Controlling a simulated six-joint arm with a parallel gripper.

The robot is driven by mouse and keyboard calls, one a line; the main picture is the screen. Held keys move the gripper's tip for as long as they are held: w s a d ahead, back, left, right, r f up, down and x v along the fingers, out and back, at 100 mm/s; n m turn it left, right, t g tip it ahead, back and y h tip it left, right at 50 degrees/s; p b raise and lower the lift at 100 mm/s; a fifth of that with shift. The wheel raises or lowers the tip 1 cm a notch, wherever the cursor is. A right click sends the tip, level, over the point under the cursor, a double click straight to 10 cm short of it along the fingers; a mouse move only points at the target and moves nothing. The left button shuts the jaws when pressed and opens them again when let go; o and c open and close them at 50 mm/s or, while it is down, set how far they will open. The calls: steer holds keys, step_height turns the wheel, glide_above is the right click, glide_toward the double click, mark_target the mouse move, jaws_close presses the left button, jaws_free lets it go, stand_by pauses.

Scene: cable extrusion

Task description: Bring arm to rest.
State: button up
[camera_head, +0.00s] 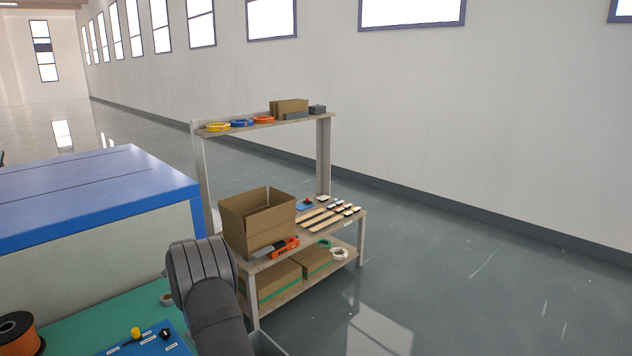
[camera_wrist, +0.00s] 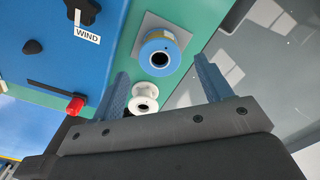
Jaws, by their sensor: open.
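My gripper (camera_wrist: 165,88) shows in the wrist view with its two blue-grey fingers spread apart. Nothing is held between them. Beyond the fingers lie a white spool (camera_wrist: 143,98) and a blue-and-orange round part (camera_wrist: 159,54) on a grey plate. In the head view my arm rises at the bottom centre, in front of the shelf bench; the gripper itself is not visible there.
A blue panel with a WIND label (camera_wrist: 87,36) and a red knob (camera_wrist: 76,105) is close to the gripper. In the head view, a shelf bench (camera_head: 362,222) carries an open cardboard box (camera_head: 258,232). An orange spool (camera_head: 18,335) stands at the lower left. Grey floor (camera_head: 480,290) is clear at right.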

step_height(320, 180, down, 6)
steer(key=shift+r, duration=0.2)
steer(key=r, duration=0.4)
steer(key=shift+d+r, duration=0.25)
steer(key=shift+r, duration=0.1)
steer(key=d+r, duration=0.7)
steer(key=d, duration=0.5)
steer(key=s+a+r, duration=0.1)
steer(key=s+a, duration=0.9)
steer(key=s, duration=0.5)
steer(key=a+f, duration=0.2)
steer(key=a, duration=0.1)
steer(key=s+a+f, duration=0.1)
steer(key=a+f, duration=0.1)
steer(key=a, duration=0.2)
steer(key=a+f, duration=0.2)
steer(key=a, duration=0.1)
steer(key=shift+s+a+f, duration=0.15)
steer(key=shift+s+a, duration=0.05)
steer(key=shift+s, duration=0.05)
steer(key=shift+d+f, duration=0.15)
steer(key=shift+f, duration=1.35)
